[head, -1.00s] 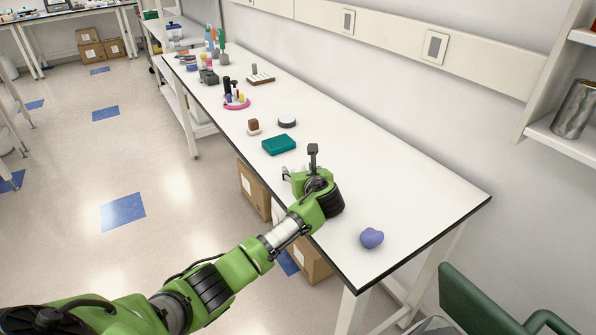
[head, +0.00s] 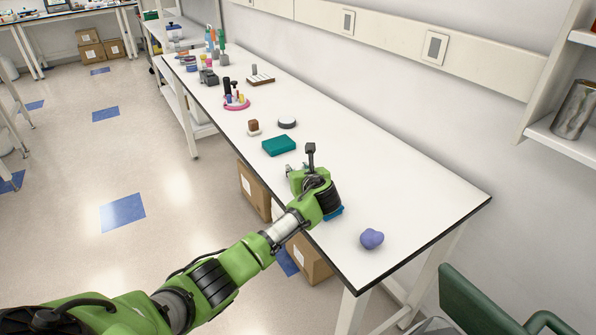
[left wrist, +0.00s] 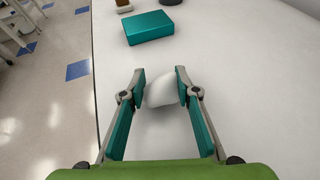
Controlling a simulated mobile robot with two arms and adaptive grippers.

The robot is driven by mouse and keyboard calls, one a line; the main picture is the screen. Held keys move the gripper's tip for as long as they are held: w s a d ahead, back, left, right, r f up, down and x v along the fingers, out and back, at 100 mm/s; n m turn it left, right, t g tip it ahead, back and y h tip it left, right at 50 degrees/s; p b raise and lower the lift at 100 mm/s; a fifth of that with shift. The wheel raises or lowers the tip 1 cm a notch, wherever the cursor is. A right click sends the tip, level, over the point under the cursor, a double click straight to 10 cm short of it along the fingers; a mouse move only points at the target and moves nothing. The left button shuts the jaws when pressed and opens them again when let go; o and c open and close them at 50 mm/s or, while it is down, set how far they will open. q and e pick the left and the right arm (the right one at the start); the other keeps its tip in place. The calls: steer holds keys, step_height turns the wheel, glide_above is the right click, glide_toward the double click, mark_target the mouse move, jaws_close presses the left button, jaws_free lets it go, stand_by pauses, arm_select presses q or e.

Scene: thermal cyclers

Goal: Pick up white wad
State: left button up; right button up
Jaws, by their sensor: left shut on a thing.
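The white wad (left wrist: 161,92) is a small, rounded lump between the two fingertips in the left wrist view. My left gripper (left wrist: 160,84) is shut on it, with a teal-padded finger against each side. In the head view my left gripper (head: 296,170) is over the front part of the white bench, and the wad cannot be made out clearly there. My right gripper is in neither view.
A teal box (head: 278,145) lies beyond the gripper; it also shows in the left wrist view (left wrist: 149,28). A purple lump (head: 371,239) sits nearer the bench's near end. A blue thing (head: 334,212) is partly hidden by my wrist. The bench's right side is clear.

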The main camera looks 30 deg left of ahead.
mark_target(298, 166)
arm_select(q)
steer(key=shift+r, duration=0.5)
step_height(298, 166, up, 2)
steer(key=shift+r, duration=0.2)
steer(key=s+d+r, duration=0.5)
steer(key=s+r, duration=0.4)
steer(key=s, duration=0.4)
steer(key=shift+d+r+b, duration=0.2)
steer(key=shift+r+b, duration=0.05)
steer(key=shift+b, duration=0.1)
